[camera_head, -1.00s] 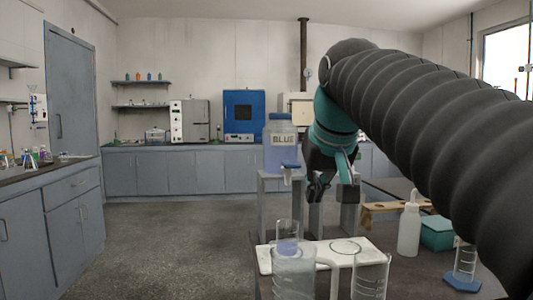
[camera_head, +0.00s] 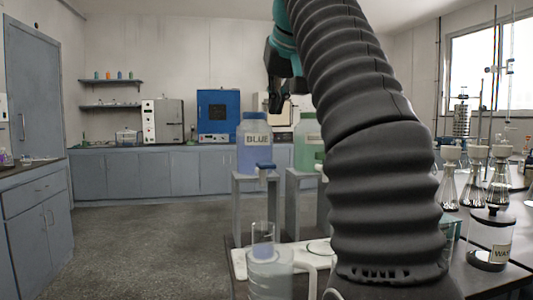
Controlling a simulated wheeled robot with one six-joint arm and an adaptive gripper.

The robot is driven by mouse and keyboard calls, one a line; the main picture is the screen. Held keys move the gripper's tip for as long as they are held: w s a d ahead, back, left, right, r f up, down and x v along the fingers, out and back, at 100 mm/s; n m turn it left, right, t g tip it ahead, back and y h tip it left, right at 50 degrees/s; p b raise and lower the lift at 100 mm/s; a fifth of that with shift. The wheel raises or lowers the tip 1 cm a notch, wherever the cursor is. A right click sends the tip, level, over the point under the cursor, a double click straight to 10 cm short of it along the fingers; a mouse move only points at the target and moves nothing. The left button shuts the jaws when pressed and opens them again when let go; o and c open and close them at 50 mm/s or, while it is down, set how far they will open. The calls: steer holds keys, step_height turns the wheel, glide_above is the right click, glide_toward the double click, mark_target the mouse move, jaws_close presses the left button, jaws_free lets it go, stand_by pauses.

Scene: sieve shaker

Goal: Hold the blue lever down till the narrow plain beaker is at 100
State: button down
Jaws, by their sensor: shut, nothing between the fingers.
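The blue lever (camera_head: 265,166) sits on the tap at the front of the bottle labelled BLUE (camera_head: 254,160), which stands on a grey stand. A narrow clear beaker (camera_head: 263,229) is below the tap, upright, with pale blue liquid in its lower part. Its graduations are too small to read, and its base is hidden behind a wider vessel (camera_head: 268,280). My gripper (camera_head: 277,108) is shut and empty, pointing down above the blue bottle in the picture and apart from the lever.
A green bottle (camera_head: 303,155) stands right of the blue one, partly behind my arm. A white board (camera_head: 305,255) lies under the beakers. Flasks (camera_head: 449,180) and a jar labelled WATER (camera_head: 491,245) stand at the right. My arm covers the middle of the bench.

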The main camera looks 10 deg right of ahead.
steer(key=shift+r, duration=0.1)
steer(key=shift+w, duration=0.15)
stand_by(0.3)
glide_above(265, 162)
steer(key=s, duration=0.3)
step_height(265, 162, down, 8)
steer(key=shift+a+r, duration=0.1)
steer(key=shift+r, duration=0.15)
steer(key=shift+s+f, duration=0.2)
steer(key=shift+f, duration=0.45)
steer(key=shift+w+f+b, duration=0.1)
steer(key=shift+f+b, duration=0.4)
steer(key=shift+f, duration=0.65)
